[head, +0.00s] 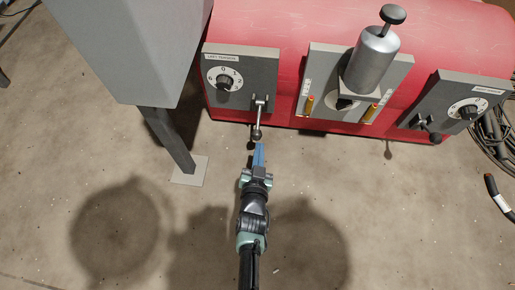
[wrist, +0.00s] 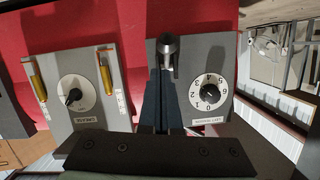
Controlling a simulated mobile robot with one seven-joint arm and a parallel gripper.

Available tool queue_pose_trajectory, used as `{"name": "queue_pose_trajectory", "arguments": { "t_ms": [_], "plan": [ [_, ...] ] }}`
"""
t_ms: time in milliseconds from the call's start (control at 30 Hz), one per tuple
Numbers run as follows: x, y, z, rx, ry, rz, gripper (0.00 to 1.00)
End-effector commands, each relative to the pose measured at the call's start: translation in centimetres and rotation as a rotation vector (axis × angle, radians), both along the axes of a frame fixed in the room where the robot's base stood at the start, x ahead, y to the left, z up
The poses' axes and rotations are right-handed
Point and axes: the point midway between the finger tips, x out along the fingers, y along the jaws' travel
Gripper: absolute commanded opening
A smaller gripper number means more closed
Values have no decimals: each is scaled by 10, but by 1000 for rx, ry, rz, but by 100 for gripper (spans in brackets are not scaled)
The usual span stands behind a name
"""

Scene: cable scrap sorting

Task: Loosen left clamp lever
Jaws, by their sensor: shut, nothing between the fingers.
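The left clamp lever (head: 258,132) is a metal arm ending in a dark ball knob. It hangs down from the grey left panel (head: 266,68), beside a white numbered dial (head: 223,78). My gripper (head: 260,150) is shut and empty, its blue fingers pointing up at the knob from just below. In the wrist view the fingers (wrist: 161,85) reach toward the metal lever (wrist: 168,50), next to the dial (wrist: 209,92). They partly overlap the lever there; I cannot tell whether they touch it.
The panels sit on a red machine body (head: 290,25). A middle panel carries a silver cylinder (head: 372,62) and brass-coloured pins. A right panel (head: 440,98) has its own dial and lever. A grey box on a post (head: 168,140) stands at left. Cables (head: 492,135) lie at right.

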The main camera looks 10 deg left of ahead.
Motion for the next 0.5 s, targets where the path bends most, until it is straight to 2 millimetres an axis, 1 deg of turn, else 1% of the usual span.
{"name": "queue_pose_trajectory", "arguments": {
  "t_ms": [33,200,333,500],
  "plan": [
    [-17,1,-13,-1,16,3,0],
    [-50,-1,-29,-1,13,3,0],
    [-68,-2,-40,-1,11,3,0],
    [-80,-2,-46,-1,6,4,0]
  ]
}}
